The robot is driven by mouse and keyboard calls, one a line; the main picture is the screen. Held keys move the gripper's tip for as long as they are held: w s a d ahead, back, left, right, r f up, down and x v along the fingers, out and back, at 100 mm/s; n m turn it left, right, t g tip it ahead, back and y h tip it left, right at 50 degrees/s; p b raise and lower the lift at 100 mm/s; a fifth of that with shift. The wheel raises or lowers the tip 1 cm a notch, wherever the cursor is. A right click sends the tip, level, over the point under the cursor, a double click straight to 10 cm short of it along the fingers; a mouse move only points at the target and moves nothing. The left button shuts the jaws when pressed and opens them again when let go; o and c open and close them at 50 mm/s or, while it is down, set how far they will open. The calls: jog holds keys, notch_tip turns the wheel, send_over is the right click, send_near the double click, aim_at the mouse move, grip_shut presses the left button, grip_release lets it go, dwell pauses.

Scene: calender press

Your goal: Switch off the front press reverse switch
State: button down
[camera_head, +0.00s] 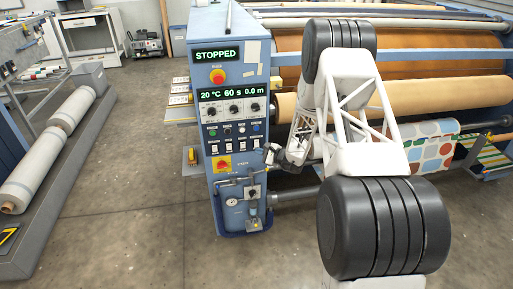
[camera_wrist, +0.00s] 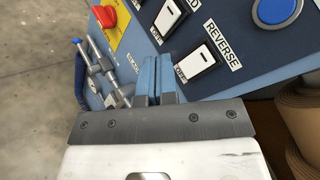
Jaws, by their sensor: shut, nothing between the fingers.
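The reverse switch (camera_wrist: 201,62) is a white rocker in a black frame on the blue control panel, labelled REVERSE, in the wrist view. In the head view it is the rightmost white rocker (camera_head: 256,143) in the lower row, below a blue button. I cannot tell which way it is tipped. My gripper (camera_wrist: 156,76) is shut and empty, its two blue-grey fingers together. The fingertips are left of and a little below the reverse switch in the wrist view, with no visible contact. In the head view my gripper (camera_head: 268,149) is at the panel's right edge.
A second white rocker (camera_wrist: 168,19) is up and left of the reverse switch. A blue button (camera_wrist: 274,10) is to the right, a red knob (camera_wrist: 105,16) on yellow to the left. Pipes (camera_wrist: 100,72) stand below the panel. The display (camera_head: 215,55) reads STOPPED. Press rollers (camera_head: 430,85) lie right.

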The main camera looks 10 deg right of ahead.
jog(key=shift+w+f, duration=0.15)
jog(key=shift+w, duration=0.75)
jog(key=shift+w+f, duration=0.1)
jog(key=shift+w, duration=0.6)
dwell(2.4)
jog(key=shift+s, duration=0.15)
jog(key=shift+s, duration=0.55)
jog(key=shift+s, duration=0.15)
dwell(0.4)
jog(key=shift+s+r, duration=0.25)
jog(key=shift+s, duration=0.95)
jog(key=shift+s+r, duration=0.25)
jog(key=shift+s, duration=0.9)
